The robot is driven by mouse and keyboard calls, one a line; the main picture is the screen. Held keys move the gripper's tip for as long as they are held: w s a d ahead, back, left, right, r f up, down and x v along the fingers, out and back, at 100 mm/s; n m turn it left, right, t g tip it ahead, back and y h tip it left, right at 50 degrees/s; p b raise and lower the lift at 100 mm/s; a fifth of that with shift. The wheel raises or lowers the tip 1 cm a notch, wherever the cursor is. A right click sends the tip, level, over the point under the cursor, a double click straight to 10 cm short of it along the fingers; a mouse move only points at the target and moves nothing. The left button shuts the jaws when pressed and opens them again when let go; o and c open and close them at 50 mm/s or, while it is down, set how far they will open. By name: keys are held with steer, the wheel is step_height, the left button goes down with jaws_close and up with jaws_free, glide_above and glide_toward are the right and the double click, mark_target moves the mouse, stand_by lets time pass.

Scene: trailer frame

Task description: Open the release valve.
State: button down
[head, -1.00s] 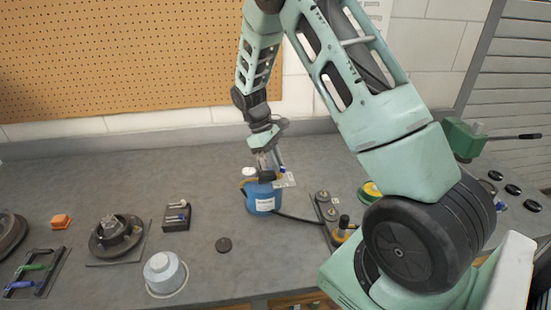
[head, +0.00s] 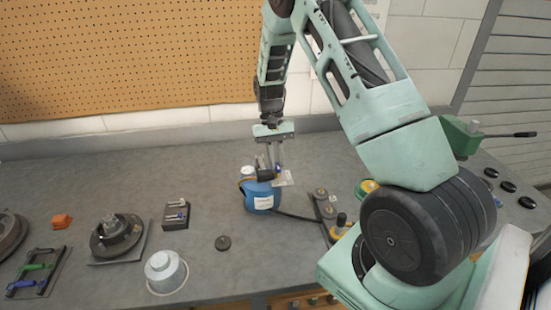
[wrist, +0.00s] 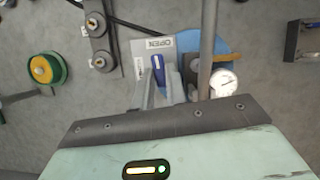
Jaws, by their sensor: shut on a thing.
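A blue tank (head: 262,201) stands on the grey bench, with a white-faced gauge (wrist: 225,83) beside its top in the wrist view. A pale valve plate (head: 286,179) is at its top right. In the wrist view the plate carries an OPEN label (wrist: 160,43) and a second label, hard to read. A small blue lever (wrist: 158,69) sits by the labels, pointing toward OPEN. My gripper (wrist: 161,84) is shut on the lever, its fingers low on either side of it. In the head view the gripper (head: 275,166) reaches down to the tank's top.
A dark hose (head: 298,216) runs right from the tank to a plate with knobs (head: 325,208). A yellow-green round part (head: 367,188) lies farther right.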

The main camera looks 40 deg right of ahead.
steer(key=shift+w+m, duration=0.1)
steer(key=shift+m, duration=0.5)
steer(key=shift+d, duration=0.1)
steer(key=c, duration=1.4)
jaws_free()
steer(key=shift+c, duration=0.2)
steer(key=b+v, duration=0.3)
steer(key=v, duration=1.4)
steer(key=shift+s+d+r, duration=0.25)
steer(key=shift+a, duration=0.1)
